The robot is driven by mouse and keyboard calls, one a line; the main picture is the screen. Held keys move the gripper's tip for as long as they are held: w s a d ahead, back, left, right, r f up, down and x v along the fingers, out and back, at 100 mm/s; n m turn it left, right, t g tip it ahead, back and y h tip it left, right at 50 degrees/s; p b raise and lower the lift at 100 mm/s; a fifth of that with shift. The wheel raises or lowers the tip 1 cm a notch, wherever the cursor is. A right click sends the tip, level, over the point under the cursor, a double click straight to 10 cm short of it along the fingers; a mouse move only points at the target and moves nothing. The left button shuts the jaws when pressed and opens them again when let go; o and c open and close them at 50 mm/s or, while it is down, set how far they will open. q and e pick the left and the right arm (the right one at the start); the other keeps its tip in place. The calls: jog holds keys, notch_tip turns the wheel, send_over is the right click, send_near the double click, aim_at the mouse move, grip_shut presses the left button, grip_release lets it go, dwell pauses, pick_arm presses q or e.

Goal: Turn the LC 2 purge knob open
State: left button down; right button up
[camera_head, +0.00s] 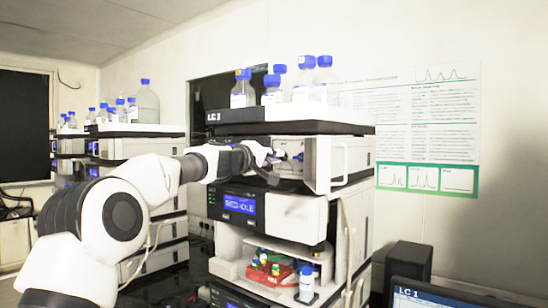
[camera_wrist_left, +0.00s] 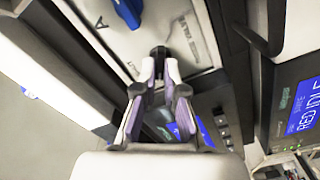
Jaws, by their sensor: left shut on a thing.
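My left arm reaches in from the left to the upper module of the near column stack. My left gripper (camera_head: 268,158) is at the recessed front of that module, below the label strip. In the left wrist view the left gripper (camera_wrist_left: 159,66) is shut on a small dark knob (camera_wrist_left: 158,50) on a pale printed panel; the fingertips mostly hide the knob, and its turn angle cannot be told. A blue part (camera_wrist_left: 126,12) sits on the same panel, apart from the fingers. My right gripper is not in view.
Blue-capped bottles (camera_head: 300,82) stand on the stack. A white door (camera_head: 338,162) stands open right of the gripper. Below are a lit display (camera_head: 240,206) and a red tray (camera_head: 268,277) with vials. A monitor (camera_head: 430,295) is at the lower right.

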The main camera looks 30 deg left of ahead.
pick_arm(q)
jog(key=shift+r, duration=0.1)
jog(key=shift+n, duration=2.9)
jog(key=c, duration=1.3)
grip_release()
jog(key=shift+o, duration=0.2)
jog(key=s+a, duration=0.1)
jog(key=s, duration=1)
jog(key=shift+a+f, duration=0.2)
jog(key=shift+a, duration=0.05)
jog(key=shift+s, duration=0.15)
